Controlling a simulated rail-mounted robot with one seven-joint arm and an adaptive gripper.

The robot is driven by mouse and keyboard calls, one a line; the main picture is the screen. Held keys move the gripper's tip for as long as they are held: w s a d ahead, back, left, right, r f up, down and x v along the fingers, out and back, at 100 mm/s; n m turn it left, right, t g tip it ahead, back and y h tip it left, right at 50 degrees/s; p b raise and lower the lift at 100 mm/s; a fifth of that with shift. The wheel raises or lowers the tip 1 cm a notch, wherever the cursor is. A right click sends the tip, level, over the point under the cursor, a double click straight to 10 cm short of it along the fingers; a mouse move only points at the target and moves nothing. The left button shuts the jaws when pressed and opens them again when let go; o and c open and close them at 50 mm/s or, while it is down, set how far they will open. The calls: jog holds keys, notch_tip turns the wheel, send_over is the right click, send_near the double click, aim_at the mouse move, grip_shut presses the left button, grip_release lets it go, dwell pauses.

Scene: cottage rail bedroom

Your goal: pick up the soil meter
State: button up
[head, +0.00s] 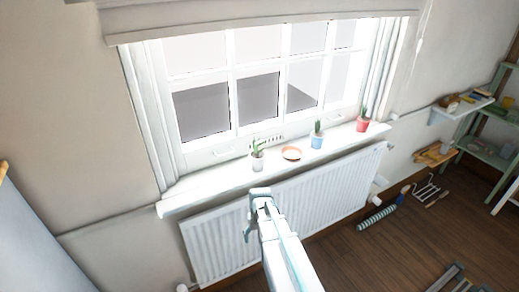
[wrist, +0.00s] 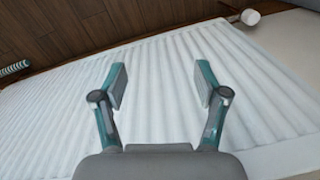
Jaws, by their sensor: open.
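I cannot make out the soil meter in either view; it may be hidden or too small to tell. On the white windowsill (head: 208,187) stand a plant in a white pot (head: 258,163), a plant in a blue pot (head: 317,141) and a plant in a red pot (head: 362,125). A shallow orange-rimmed dish (head: 291,153) lies between the white and blue pots. My gripper (wrist: 160,83) is open and empty in the wrist view, its fingers apart over the radiator. In the head view my arm reaches up in front of the radiator, below the sill.
The white ribbed radiator (head: 333,196) is below the sill, with a valve (wrist: 250,17) at its end. A striped roll (head: 377,219) and a wire rack (head: 426,189) lie on the wooden floor. Shelves with small items (head: 466,101) are at the right.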

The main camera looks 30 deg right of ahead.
jog(key=w+d+r+t, duration=0.1)
jog(key=w+d+r, duration=0.1)
jog(key=w+r, duration=0.2)
jog(key=w+d+r+t, duration=0.1)
jog(key=w+d+r, duration=0.2)
jog(key=r, duration=0.5)
jog(key=w+d+r+t, duration=0.1)
jog(key=w+d+r, duration=0.2)
jog(key=w+r, duration=0.2)
jog(key=shift+d+r+n, duration=0.2)
jog(key=shift+r+n, duration=0.2)
jog(key=shift+r, duration=0.35)
notch_tip(320, 180, up, 18)
jog(key=n+t, duration=0.2)
send_over(260, 154)
jog(key=s+d, duration=0.2)
jog(key=s, duration=0.1)
jog(key=shift+w+a+f+n+g+p, duration=0.15)
jog(key=shift+w+a+f+n+p, duration=0.45)
jog(key=shift+f, duration=1.05)
jog(key=shift+w+a+f+n+g+p, duration=0.3)
jog(key=shift+w+f, duration=0.5)
jog(key=shift+f, duration=0.8)
jog(key=shift+w+a+f+n+g+p, duration=0.1)
jog(key=shift+w+a+f+n+p, duration=0.4)
jog(key=shift+f, duration=1.15)
jog(key=shift+w+d, duration=0.2)
jog(key=shift+d, duration=0.05)
jog(key=c, duration=1.2)
jog(key=shift+c, duration=0.2)
